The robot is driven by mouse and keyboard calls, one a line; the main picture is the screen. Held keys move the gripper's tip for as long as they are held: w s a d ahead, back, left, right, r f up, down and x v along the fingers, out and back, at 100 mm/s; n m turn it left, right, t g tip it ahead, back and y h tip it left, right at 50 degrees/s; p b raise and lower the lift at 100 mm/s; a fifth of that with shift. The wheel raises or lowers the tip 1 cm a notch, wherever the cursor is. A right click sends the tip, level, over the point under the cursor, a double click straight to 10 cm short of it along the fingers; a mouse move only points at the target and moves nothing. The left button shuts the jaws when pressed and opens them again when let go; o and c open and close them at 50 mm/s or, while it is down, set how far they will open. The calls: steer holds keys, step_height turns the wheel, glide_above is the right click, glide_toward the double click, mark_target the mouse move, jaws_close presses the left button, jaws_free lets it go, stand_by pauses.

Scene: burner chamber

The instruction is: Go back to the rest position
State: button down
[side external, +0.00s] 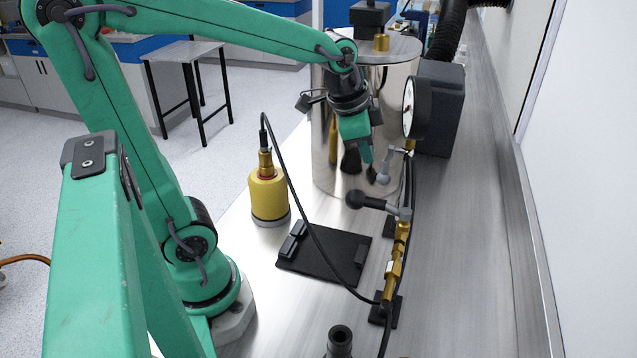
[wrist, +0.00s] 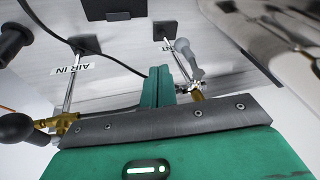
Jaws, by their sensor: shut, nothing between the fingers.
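My gripper (side external: 367,156) hangs from the green arm in front of the shiny metal chamber, pointing down. It is above the bench, just left of a small grey-handled valve (side external: 384,170). In the wrist view my gripper's green fingers (wrist: 157,88) are together with nothing between them. The grey valve handle (wrist: 187,52) shows just right of the fingers there. I cannot tell whether the fingers touch the valve. No marker of a rest position shows.
A brass pipe line (side external: 397,255) with a black-knobbed lever (side external: 357,199) runs along the bench. The chamber (side external: 400,75) and a round gauge (side external: 409,108) stand close by. A yellow cylinder (side external: 269,195) with a black cable stands left of a black plate (side external: 325,262).

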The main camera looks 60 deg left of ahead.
steer(key=s+d+r+n+t, duration=0.1)
steer(key=s+d+n, duration=0.1)
steer(key=s+n, duration=0.4)
steer(key=shift+s, duration=2.8)
